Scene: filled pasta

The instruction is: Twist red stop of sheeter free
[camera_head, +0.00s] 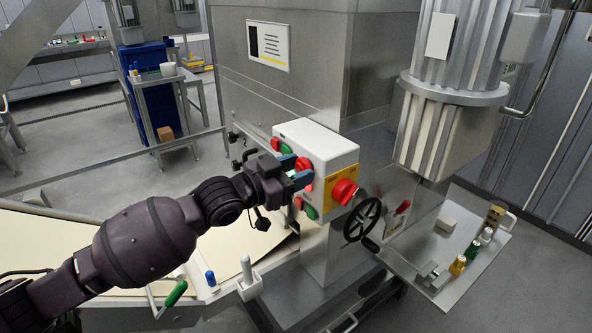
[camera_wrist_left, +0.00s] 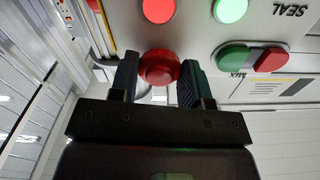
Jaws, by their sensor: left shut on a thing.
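The white control box (camera_head: 318,138) stands on a grey metal column. My left gripper (camera_head: 297,172) reaches its front face from the left. In the left wrist view its two dark fingers stand on either side of a round red stop (camera_wrist_left: 159,66) and are shut on it. In the head view the red stop (camera_head: 304,164) shows partly between the fingertips. The stop is still at the box face; whether it has turned cannot be seen. My right gripper is not in view.
Lit red (camera_wrist_left: 158,9) and green (camera_wrist_left: 230,9) lamps and a green-red button pair (camera_wrist_left: 252,58) sit close to the fingers. A larger red knob (camera_head: 344,192) on a yellow plate sticks out from the box's right side. A black handwheel (camera_head: 363,219) is below it.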

